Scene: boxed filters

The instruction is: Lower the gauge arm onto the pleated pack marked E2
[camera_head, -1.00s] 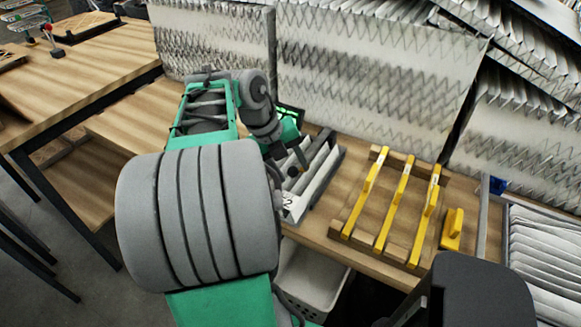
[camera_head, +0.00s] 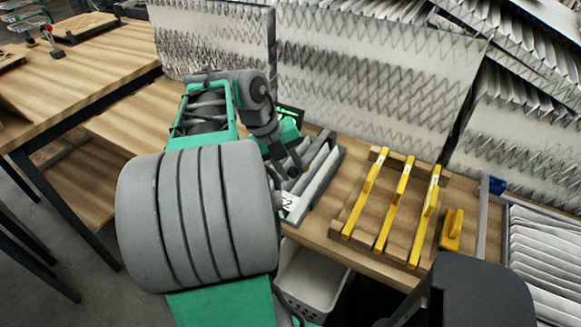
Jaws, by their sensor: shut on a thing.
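My gripper (camera_head: 293,169) is low over the left part of a grey tray (camera_head: 327,189) on the wooden bench. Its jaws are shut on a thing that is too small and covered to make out. The tray holds a few slanted light and dark strips. A white label (camera_head: 289,204) at its near end shows part of a marking that looks like a 2; my arm hides the rest. I cannot tell which part is the gauge arm, or whether it touches a pack.
Right of the tray, a wooden rack (camera_head: 344,214) carries three yellow bars (camera_head: 402,190). A yellow block (camera_head: 452,230) stands beside it. Tall pleated filters (camera_head: 375,80) line the back. A white basket (camera_head: 309,281) sits below the bench edge.

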